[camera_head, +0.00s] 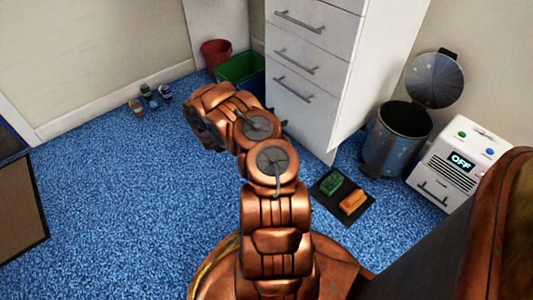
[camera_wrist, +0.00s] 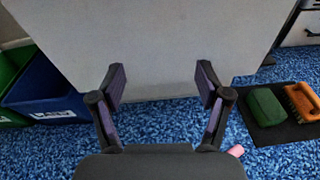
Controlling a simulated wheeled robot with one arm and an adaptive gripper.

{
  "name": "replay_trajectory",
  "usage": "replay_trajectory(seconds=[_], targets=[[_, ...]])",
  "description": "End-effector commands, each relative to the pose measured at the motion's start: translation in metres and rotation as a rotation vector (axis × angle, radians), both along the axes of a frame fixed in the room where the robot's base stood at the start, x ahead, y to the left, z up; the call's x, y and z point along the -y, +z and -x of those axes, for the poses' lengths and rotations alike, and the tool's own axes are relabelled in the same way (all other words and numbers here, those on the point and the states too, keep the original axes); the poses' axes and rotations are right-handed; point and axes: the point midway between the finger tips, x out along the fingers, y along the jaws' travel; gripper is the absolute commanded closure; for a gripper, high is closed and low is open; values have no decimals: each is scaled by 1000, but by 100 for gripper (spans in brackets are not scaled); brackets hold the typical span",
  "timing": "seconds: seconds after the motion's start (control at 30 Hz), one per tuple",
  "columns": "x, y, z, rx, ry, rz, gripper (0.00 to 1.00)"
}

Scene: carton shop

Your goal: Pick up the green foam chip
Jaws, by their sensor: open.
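No piece that I can surely call the green foam chip shows. A rounded green block (camera_head: 331,183) lies on a black mat (camera_head: 327,206), beside an orange brush (camera_head: 352,202). I cannot tell whether the block is foam. The green block (camera_wrist: 265,106) and orange brush (camera_wrist: 302,101) also show at the right of the wrist view. My gripper (camera_wrist: 161,84) is open with nothing between its fingers, facing a pale cabinet panel. A small pink piece (camera_wrist: 236,151) shows just right of the gripper, partly hidden. In the head view my arm hides the gripper.
A white drawer cabinet (camera_head: 309,55) stands ahead. A green bin (camera_head: 240,68) and a red bucket (camera_head: 216,53) are left of it. A lidded metal bin (camera_head: 398,138) and a white box reading OFF (camera_head: 457,162) are right. Small jars (camera_head: 146,92) stand by the left wall. Blue carpet is free at left.

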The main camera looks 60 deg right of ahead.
Motion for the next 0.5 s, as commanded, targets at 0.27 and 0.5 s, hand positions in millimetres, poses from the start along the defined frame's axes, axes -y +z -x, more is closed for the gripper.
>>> replay_trajectory(seconds=[0.27, 0.5], targets=[[-10, -116, -23, -53, 161, -113, 24], [-37, -193, -44, -49, 279, -199, 24]])
